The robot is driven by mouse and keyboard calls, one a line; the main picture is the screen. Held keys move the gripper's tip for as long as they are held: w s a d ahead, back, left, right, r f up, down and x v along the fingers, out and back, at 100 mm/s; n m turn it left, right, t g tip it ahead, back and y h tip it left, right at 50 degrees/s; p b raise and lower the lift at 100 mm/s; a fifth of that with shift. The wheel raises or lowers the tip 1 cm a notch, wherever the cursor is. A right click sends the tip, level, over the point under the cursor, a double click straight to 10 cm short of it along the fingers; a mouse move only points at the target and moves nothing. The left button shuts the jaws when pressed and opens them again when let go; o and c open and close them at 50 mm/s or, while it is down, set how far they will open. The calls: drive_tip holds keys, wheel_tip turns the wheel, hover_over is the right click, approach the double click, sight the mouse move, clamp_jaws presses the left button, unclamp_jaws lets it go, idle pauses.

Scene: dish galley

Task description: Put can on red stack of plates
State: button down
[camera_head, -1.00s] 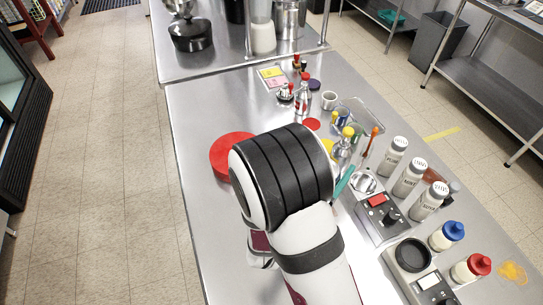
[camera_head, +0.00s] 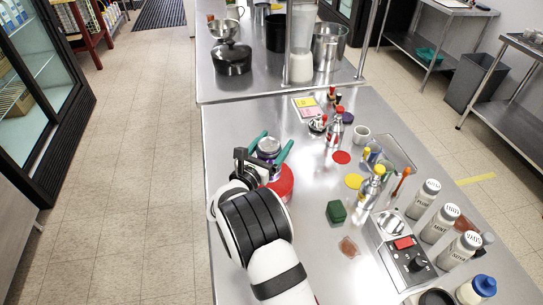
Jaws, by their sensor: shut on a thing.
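The can (camera_head: 268,147), with a silver top and a purplish side, is held upright between the teal fingers of my gripper (camera_head: 271,149). My gripper is shut on it. The red stack of plates (camera_head: 284,183) is on the steel counter, just below the can in the picture. My wrist and arm hide part of the stack's left side. The can overlaps the stack's far edge in this view. I cannot tell whether the can touches the plates or how high above them it is.
The counter's left edge is near my arm.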

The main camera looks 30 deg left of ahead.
drive_tip(key=f, duration=0.4)
drive_tip(key=shift+a+f, duration=0.15)
drive_tip(key=shift+a, duration=0.1)
drive_tip(key=shift+f, duration=0.1)
unclamp_jaws()
drive_tip(key=shift+s, duration=0.25)
drive_tip(key=s+d, duration=0.1)
drive_tip(key=s, duration=1)
drive_tip(key=shift+s, duration=0.35)
